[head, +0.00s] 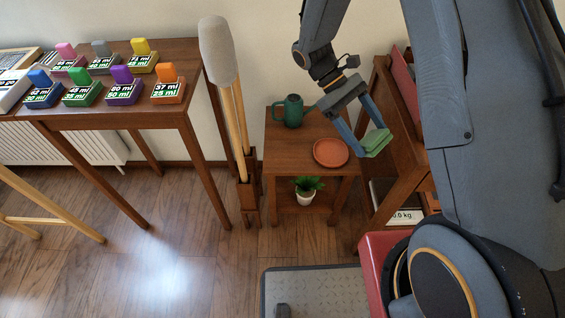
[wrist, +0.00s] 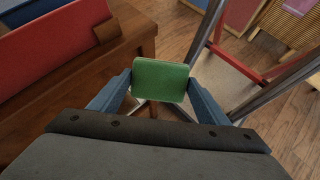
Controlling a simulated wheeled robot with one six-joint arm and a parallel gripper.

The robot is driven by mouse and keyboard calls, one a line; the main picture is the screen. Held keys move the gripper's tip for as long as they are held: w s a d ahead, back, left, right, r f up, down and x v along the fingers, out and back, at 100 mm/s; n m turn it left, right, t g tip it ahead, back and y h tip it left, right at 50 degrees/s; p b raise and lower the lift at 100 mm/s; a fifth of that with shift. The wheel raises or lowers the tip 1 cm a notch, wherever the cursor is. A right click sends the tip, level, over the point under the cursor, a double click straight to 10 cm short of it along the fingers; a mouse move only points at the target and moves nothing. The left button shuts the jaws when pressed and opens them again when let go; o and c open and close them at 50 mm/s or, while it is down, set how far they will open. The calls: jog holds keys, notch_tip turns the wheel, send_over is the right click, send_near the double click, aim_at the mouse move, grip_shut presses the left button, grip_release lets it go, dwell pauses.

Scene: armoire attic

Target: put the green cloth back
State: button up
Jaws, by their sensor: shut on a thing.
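The green cloth (head: 377,142) is a small folded pad between the tips of my gripper (head: 369,141) in the head view. In the wrist view the green cloth (wrist: 160,80) is held between the two blue fingers of my gripper (wrist: 160,84), one on each side. The cloth is in the air, to the right of the small side table (head: 285,150) in the picture and by the wooden shelf unit (head: 384,85). My arm hides much of that shelf unit in the head view.
A potted plant (head: 305,190) is below. A desk (head: 185,62) holds several coloured labelled blocks. Red panels (wrist: 50,45) show in the wrist view.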

jog(key=w+a+f+n+t+y+b, duration=0.2)
jog(key=w+a+f+n+t+y, duration=0.15)
jog(key=a+n, duration=0.45)
jog(key=w+a+f+n+t+y+b, duration=0.25)
jog(key=w+a+n, duration=0.3)
jog(key=n, duration=0.55)
jog(key=w+a+f+n+t+y+b, duration=0.1)
jog(key=w+a+f+n+t+y, duration=0.2)
jog(key=a+n, duration=0.55)
jog(key=shift+n+h, duration=0.25)
jog(key=shift+h, duration=0.45)
jog(key=f, duration=0.3)
jog(key=f+b, duration=0.1)
jog(key=f, duration=0.3)
jog(key=f+b, duration=0.1)
jog(key=f, duration=0.3)
jog(key=shift+w+d+f, duration=0.15)
jog(key=shift+d+f, duration=0.05)
jog(key=shift+d, duration=0.15)
jog(key=o, duration=0.9)
jog(key=shift+r, duration=0.1)
